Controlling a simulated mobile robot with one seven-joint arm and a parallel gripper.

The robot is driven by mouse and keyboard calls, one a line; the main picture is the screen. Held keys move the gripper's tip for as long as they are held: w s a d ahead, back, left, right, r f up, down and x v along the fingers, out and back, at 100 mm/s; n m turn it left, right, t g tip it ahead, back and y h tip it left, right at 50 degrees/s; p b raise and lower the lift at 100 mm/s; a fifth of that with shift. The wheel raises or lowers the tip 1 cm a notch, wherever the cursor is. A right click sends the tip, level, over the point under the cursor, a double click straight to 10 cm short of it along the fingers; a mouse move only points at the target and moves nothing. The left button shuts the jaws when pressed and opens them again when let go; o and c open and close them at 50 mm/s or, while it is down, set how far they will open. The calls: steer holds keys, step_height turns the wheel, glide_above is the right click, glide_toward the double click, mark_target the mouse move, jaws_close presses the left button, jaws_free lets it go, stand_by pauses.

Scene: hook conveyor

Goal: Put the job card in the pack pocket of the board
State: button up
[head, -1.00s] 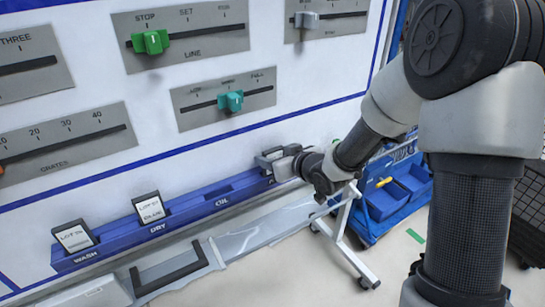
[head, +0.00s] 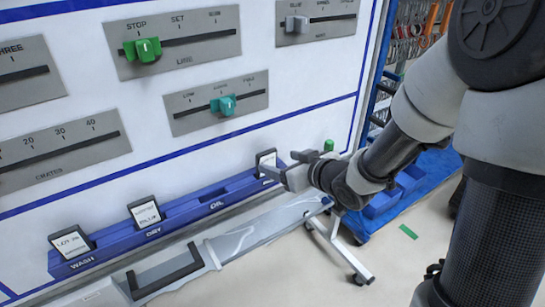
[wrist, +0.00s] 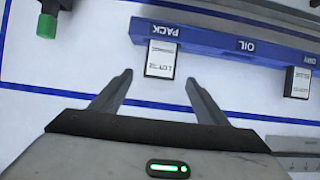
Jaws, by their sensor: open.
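A white job card with a dark frame (head: 266,158) stands in the pack pocket at the right end of the blue rail (head: 184,211). In the wrist view, which is upside down, the card (wrist: 160,60) sits at the pocket labelled PACK (wrist: 165,30), with "LOT" text on it. My gripper (head: 284,163) is open and empty, just off the board to the right of the card. In the wrist view the two fingers (wrist: 158,79) are apart, one to each side of the card's near edge, with no visible contact.
Cards also stand in the dry pocket (head: 145,213) and the wash pocket (head: 72,244). The oil pocket (head: 215,194) looks empty. A green knob (wrist: 47,26) is beside the pack pocket. Sliders fill the board above. A blue cart (head: 400,190) stands right of the board.

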steer(key=shift+v, duration=1.6)
